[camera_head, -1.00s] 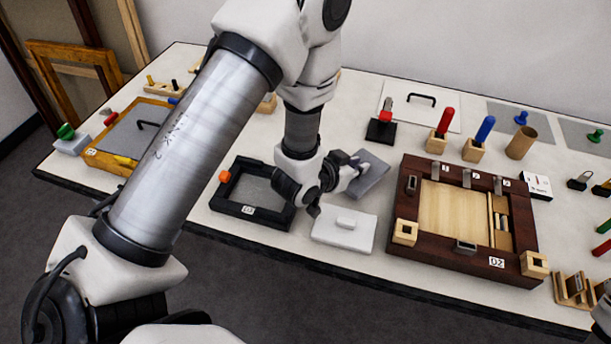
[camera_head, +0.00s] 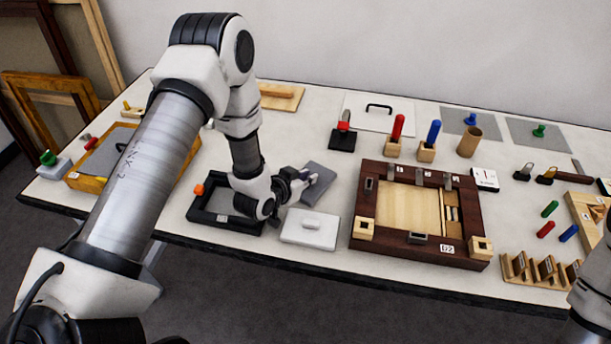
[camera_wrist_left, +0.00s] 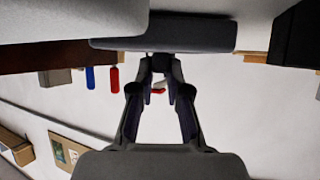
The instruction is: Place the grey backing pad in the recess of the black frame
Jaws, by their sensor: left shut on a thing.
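My left gripper (camera_head: 290,186) is shut on the grey backing pad (camera_head: 319,182), which sticks out to its right, tilted in the picture. In the left wrist view the pad (camera_wrist_left: 165,34) lies as a dark grey slab across the fingertips (camera_wrist_left: 160,62). The black frame (camera_head: 203,216) lies to the left of the pad, near the table's front edge. My left wrist hides part of its right side and recess. The pad is apart from the frame. I cannot tell its height above the table. My right gripper is not in view.
A white block with a raised grip (camera_head: 310,229) lies just in front of the pad, right of the black frame. A dark brown frame (camera_head: 366,210) stands farther right. An orange knob (camera_head: 199,190) sits at the black frame's left corner. The table's front edge is close.

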